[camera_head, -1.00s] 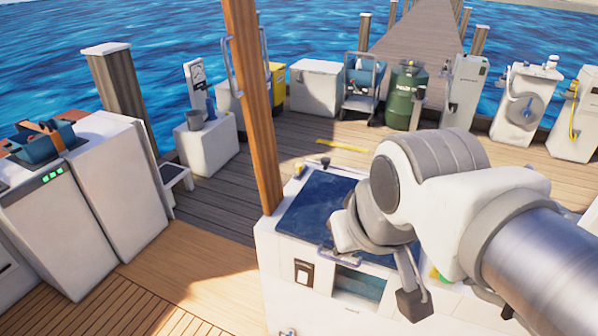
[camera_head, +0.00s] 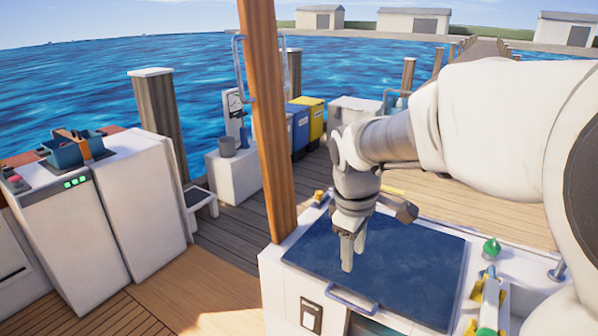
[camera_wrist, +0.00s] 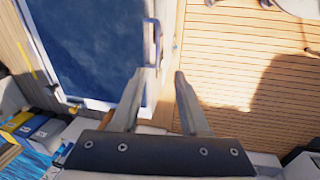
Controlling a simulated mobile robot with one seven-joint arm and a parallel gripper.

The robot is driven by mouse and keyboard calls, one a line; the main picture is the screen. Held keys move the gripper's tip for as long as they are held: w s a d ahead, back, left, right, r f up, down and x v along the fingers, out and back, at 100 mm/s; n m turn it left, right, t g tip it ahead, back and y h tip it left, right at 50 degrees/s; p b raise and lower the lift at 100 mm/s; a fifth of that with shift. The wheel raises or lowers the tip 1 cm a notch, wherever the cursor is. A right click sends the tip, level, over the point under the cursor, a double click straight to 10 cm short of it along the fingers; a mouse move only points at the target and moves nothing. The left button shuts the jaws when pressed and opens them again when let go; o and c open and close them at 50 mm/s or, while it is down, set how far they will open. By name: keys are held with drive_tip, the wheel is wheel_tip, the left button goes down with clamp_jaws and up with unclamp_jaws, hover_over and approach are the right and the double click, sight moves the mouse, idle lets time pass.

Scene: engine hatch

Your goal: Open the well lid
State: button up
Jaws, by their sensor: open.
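The well lid (camera_head: 415,262) is a dark blue panel lying flat on top of a white console. A grey bar handle (camera_head: 352,301) runs along its near edge. My gripper (camera_head: 347,262) points down over the lid's near left part, just behind the handle in the head view. In the wrist view my gripper (camera_wrist: 157,78) is open and empty, with its two fingers apart. There the lid (camera_wrist: 85,40) fills the upper left, and the handle (camera_wrist: 152,42) lies just beyond the fingertips, closer to the left finger. I cannot tell the height between fingertips and handle.
A wooden post (camera_head: 265,130) stands at the console's left corner. A green knob (camera_head: 491,248) and yellow fittings (camera_head: 487,300) sit right of the lid. White cabinets (camera_head: 130,205) stand at the left. The wooden deck (camera_wrist: 250,60) beside the console's handle side is clear.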

sight(351, 305)
drive_tip(key=shift+n, duration=0.3)
drive_tip(key=w+f+b, duration=0.1)
drive_tip(key=f, duration=0.5)
drive_tip(key=w+d+f+b, duration=0.1)
drive_tip(key=f+b, duration=0.1)
drive_tip(key=f, duration=0.4)
drive_tip(key=w+d+f+b, duration=0.1)
drive_tip(key=f+b, duration=0.1)
drive_tip(key=f, duration=0.4)
drive_tip(key=shift+w+d+f, duration=0.1)
drive_tip(key=shift+w+f, duration=0.15)
drive_tip(key=shift+w, duration=0.05)
clamp_jaws()
idle(0.4)
